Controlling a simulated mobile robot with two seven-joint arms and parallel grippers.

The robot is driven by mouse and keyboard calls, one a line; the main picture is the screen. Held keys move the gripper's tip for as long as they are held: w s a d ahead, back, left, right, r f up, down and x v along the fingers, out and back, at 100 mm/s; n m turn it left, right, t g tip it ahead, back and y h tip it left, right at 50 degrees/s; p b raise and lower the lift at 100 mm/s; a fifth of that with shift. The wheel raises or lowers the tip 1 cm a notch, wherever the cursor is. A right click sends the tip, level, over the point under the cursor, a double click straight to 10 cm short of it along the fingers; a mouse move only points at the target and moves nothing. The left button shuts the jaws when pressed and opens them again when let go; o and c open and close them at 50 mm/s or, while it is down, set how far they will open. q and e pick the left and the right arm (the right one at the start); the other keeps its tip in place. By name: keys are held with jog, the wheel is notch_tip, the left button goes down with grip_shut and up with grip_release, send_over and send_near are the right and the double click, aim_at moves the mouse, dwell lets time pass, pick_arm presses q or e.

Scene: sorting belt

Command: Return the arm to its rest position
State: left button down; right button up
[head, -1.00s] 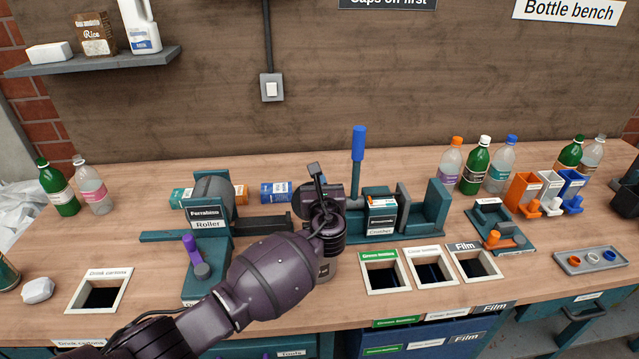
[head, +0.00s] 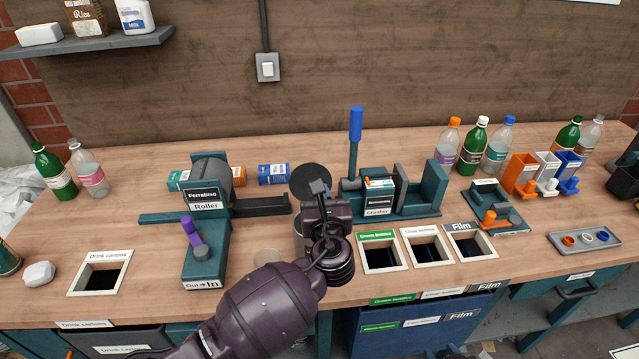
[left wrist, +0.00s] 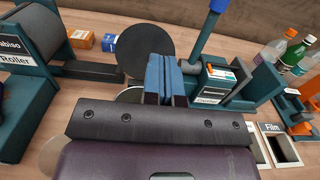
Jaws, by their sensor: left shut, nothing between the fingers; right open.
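My left arm comes in from the lower left of the head view. Its gripper (head: 320,190) is over the bench between the roller and the crusher, with its fingers mostly hidden by the wrist. In the left wrist view, the blue finger pads (left wrist: 163,78) are pressed together with nothing between them. A dark round disc (head: 310,176) shows just beyond the gripper; it also shows in the left wrist view (left wrist: 138,48). I cannot make out my right gripper in either view.
The roller (head: 206,215) stands left of the arm and the crusher (head: 430,208) right of it. Labelled bench openings (head: 381,269) lie at the front right. Several bottles (head: 474,145) stand at the back right. Open wood lies at the left, near a drink cartons opening (head: 101,258).

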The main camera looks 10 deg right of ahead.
pick_arm(q)
jog(key=s+a+f+n+g+h, duration=0.2)
jog(key=s+a+f+n, duration=0.2)
jog(key=a+n, duration=0.8)
jog(key=s+a+f+n+g+h, duration=0.1)
jog(key=s+a+f+n+h, duration=0.35)
jog(key=n, duration=1.35)
jog(key=s+a+f+n+g+y, duration=0.1)
jog(key=s+a+f+n+y, duration=0.1)
jog(key=s+a+f, duration=0.4)
jog(key=s+a+f+n+g+y, duration=0.2)
jog(key=s+a+f, duration=0.4)
jog(key=s+a, duration=0.6)
jog(key=s+n+y, duration=0.1)
jog(key=y, duration=0.1)
jog(key=shift+f+y, duration=0.35)
pick_arm(e)
jog(key=shift+w+r, duration=0.15)
jog(key=shift+w, duration=0.1)
pick_arm(q)
jog(key=shift+s, duration=0.1)
pick_arm(e)
jog(key=shift+s+f, duration=0.2)
jog(key=shift+s, duration=0.15)
